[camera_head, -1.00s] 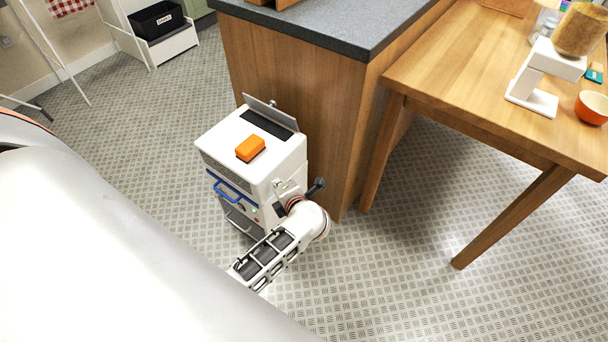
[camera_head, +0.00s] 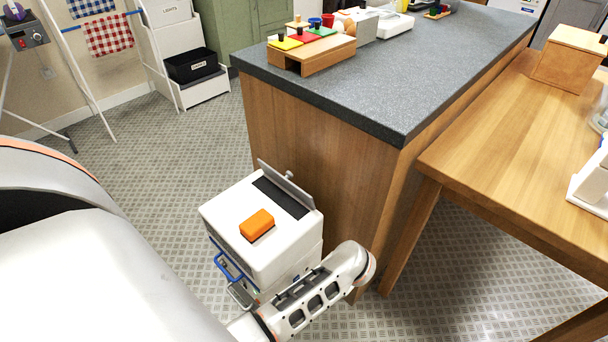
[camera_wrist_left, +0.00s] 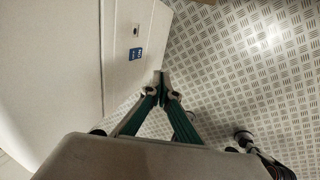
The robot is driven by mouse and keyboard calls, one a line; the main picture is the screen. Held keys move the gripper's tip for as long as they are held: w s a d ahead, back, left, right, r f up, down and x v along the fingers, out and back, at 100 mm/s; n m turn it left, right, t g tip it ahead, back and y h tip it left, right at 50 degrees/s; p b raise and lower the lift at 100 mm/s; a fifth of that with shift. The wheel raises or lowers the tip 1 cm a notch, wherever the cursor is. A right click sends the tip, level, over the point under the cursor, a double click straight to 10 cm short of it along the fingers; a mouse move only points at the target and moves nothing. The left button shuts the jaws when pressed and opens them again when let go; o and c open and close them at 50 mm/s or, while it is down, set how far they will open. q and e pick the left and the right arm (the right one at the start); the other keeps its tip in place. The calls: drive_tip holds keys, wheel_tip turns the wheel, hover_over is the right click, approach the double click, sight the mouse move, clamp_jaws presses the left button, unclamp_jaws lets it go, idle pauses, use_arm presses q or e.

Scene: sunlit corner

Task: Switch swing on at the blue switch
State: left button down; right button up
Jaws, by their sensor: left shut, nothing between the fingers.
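In the left wrist view my left gripper (camera_wrist_left: 162,88) is shut and empty, its green fingers meeting at the tips. The tips are beside a white panel (camera_wrist_left: 105,70); I cannot tell whether they touch it. The panel carries a blue label (camera_wrist_left: 136,54) with small white marks I cannot read, and a small dark square fitting (camera_wrist_left: 136,31) near it. I cannot tell whether either is the blue switch. In the head view one of my arms crosses in front of the white cabinet; its gripper is hidden. My right gripper is not in view.
The white cabinet (camera_head: 220,213) has an orange block (camera_head: 257,224) on top, a raised flap (camera_head: 287,188) and a blue handle (camera_head: 228,266). It stands close to the wooden counter (camera_head: 310,160). A wooden table (camera_head: 500,150) is at the right. Patterned floor (camera_head: 140,160) is free at left.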

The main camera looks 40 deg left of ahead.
use_arm(q)
drive_tip(key=a+f+b, duration=0.4)
drive_tip(key=a+f, duration=0.3)
drive_tip(key=f, duration=0.3)
drive_tip(key=shift+w+a+b, duration=0.15)
drive_tip(key=shift+w+b, duration=0.15)
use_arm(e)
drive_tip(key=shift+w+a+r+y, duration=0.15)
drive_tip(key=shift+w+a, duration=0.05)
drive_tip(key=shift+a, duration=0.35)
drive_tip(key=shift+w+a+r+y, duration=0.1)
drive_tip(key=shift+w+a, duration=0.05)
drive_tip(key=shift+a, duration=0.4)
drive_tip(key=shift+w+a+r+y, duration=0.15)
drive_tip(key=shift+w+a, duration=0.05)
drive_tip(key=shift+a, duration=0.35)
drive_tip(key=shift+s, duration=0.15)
